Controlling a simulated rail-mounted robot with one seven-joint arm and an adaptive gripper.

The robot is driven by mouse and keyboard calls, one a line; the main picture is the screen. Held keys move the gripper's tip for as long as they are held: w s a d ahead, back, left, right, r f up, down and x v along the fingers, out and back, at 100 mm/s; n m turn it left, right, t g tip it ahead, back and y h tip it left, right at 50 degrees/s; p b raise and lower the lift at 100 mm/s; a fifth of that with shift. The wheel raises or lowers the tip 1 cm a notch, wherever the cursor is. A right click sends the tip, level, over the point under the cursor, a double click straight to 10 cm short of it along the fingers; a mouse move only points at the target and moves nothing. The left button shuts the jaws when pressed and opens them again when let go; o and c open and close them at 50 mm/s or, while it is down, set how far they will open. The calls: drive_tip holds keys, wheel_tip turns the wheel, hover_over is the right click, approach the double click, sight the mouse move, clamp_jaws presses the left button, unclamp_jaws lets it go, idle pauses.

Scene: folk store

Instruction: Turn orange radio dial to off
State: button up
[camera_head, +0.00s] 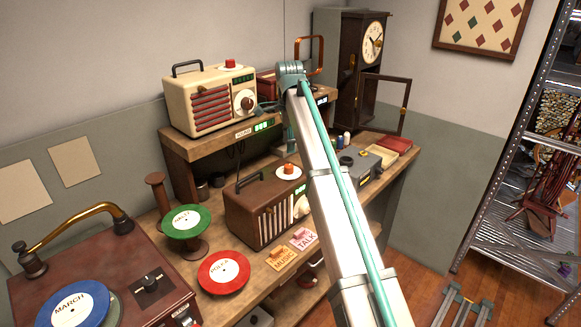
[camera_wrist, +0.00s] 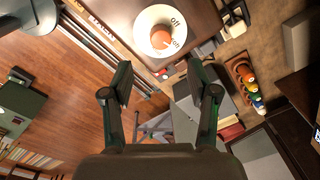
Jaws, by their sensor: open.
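A brown radio (camera_head: 268,208) stands on the bench's lower level, with an orange dial (camera_head: 288,169) on a white disc on top. In the wrist view, the orange dial (camera_wrist: 161,40) sits on its white disc (camera_wrist: 150,17), which has "Off" lettering at the upper right and a second, small label close to the dial's right. I cannot tell for sure where the dial points. My gripper (camera_wrist: 159,76) is open and empty; the dial shows beyond the gap between its fingers, apart from them. In the head view the fingers are mostly hidden by my arm.
A cream radio (camera_head: 208,98) with a red dial (camera_head: 230,64) stands on the raised shelf above. Green (camera_head: 187,221) and red (camera_head: 223,272) discs, "MUSIC" (camera_head: 283,259) and "TALK" (camera_head: 304,239) cards lie near the brown radio. A grey box (camera_head: 360,166) stands to its right.

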sight(289, 166)
drive_tip(key=f+p, duration=0.2)
drive_tip(key=f, duration=0.7)
drive_tip(key=shift+w+f, duration=0.15)
drive_tip(key=shift+w, duration=0.05)
drive_tip(key=shift+c, duration=0.3)
clamp_jaws()
